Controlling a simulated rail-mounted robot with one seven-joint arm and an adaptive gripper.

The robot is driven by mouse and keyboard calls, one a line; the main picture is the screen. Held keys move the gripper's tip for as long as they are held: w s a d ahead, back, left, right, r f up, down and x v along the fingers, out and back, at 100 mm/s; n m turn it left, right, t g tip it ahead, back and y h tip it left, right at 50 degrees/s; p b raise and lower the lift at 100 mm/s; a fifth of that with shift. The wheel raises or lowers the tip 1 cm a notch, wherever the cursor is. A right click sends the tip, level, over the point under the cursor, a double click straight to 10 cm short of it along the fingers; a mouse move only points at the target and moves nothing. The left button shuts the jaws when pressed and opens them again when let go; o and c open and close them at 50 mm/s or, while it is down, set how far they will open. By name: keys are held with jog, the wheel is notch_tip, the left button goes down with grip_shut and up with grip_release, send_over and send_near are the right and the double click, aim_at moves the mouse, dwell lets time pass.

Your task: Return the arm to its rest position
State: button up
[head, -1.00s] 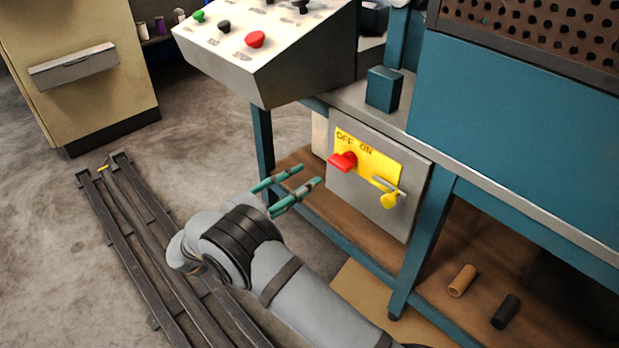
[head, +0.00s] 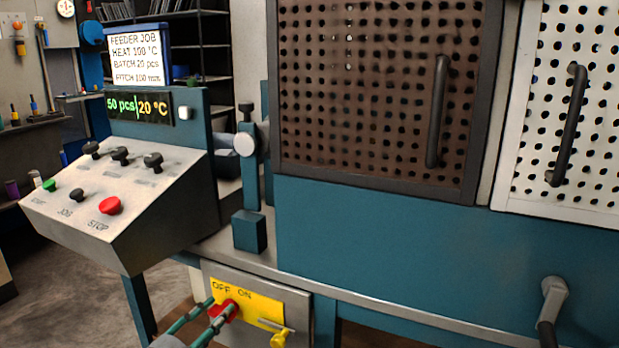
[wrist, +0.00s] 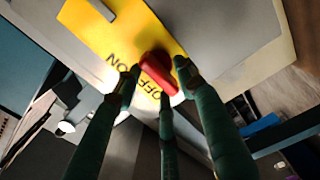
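My gripper (head: 221,308) is at the switch box, with its green fingers around the red knob (head: 232,314). In the wrist view three fingers (wrist: 160,80) stand spread around the red knob (wrist: 158,73), close to its sides. Whether they touch it is unclear. The gripper looks open, and no object is lifted in it. The knob sits on a yellow plate (head: 262,308) marked OFF and ON, near the OFF word. Most of my arm is out of the head view.
A sloped control panel (head: 110,200) with buttons stands above and left of the switch box (head: 295,305). A yellow padlock-like piece (head: 279,340) hangs right of the knob. The teal machine (head: 400,240) with perforated doors (head: 380,90) fills the right. Floor (head: 70,300) shows at lower left.

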jog(key=shift+x, duration=0.75)
jog(key=shift+s, duration=0.1)
